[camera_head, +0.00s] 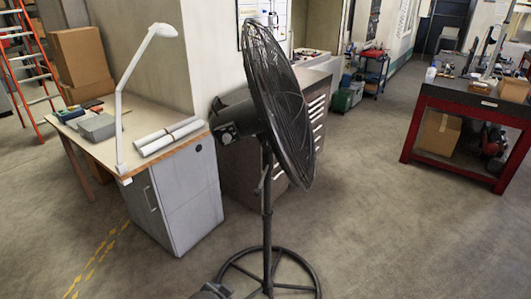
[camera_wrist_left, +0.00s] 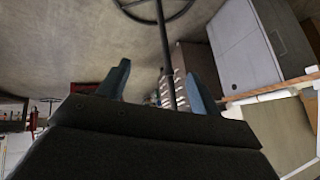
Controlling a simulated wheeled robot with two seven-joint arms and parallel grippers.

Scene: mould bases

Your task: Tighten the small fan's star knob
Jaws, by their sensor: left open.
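A black pedestal fan (camera_head: 270,105) stands on the floor in the middle of the head view, its round cage turned to the right. Its upright pole (camera_head: 267,215) runs down to a ring base (camera_head: 312,270). A small dark part sticks out beside the pole below the motor; I cannot tell whether it is the star knob. My left gripper (camera_wrist_left: 157,70) is open and empty in the left wrist view. The pole (camera_wrist_left: 164,45) shows beyond and between its fingers, apparently apart from them. The ring base shows at the top there. My right gripper is not in view.
A desk (camera_head: 90,135) with a white lamp (camera_head: 122,95) and a grey cabinet (camera_head: 180,195) stands left of the fan. A brown drawer cabinet (camera_head: 312,110) is close behind it. A red-framed workbench (camera_head: 465,100) stands at right. The floor (camera_head: 400,220) between is clear.

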